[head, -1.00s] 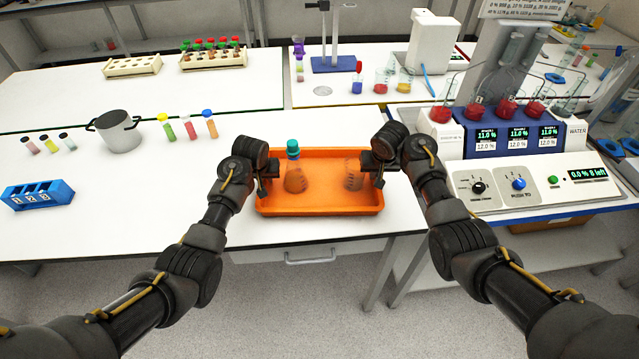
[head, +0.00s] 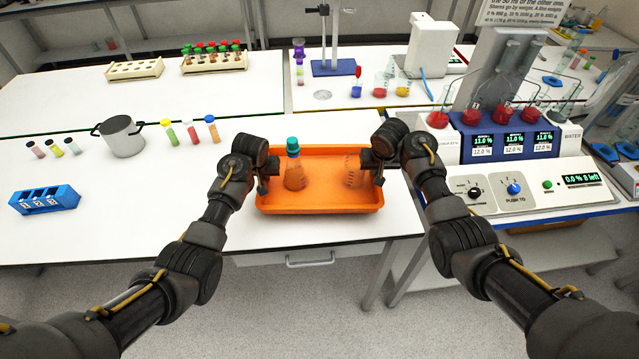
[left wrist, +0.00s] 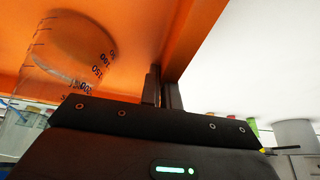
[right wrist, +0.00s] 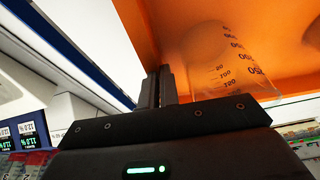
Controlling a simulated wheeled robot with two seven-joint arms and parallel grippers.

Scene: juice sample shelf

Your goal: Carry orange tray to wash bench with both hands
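The orange tray (head: 320,206) is level over the front edge of the white bench. It holds a conical flask (head: 295,176) with a teal cap and a clear graduated glass vessel (head: 354,173), partly hidden by my right gripper. My left gripper (head: 267,178) is shut on the tray's left end wall; the left wrist view shows its fingers (left wrist: 163,90) at the rim. My right gripper (head: 373,175) is shut on the right end wall, its fingers (right wrist: 159,88) at the rim in the right wrist view. I cannot clearly tell the gap between tray and bench.
A blue rack (head: 45,199), a metal pot (head: 121,136) and several small vials (head: 191,132) stand left on the bench. A juice machine (head: 520,195) with a control panel and red-filled flasks stands close to the right. Bare bench lies left of the tray.

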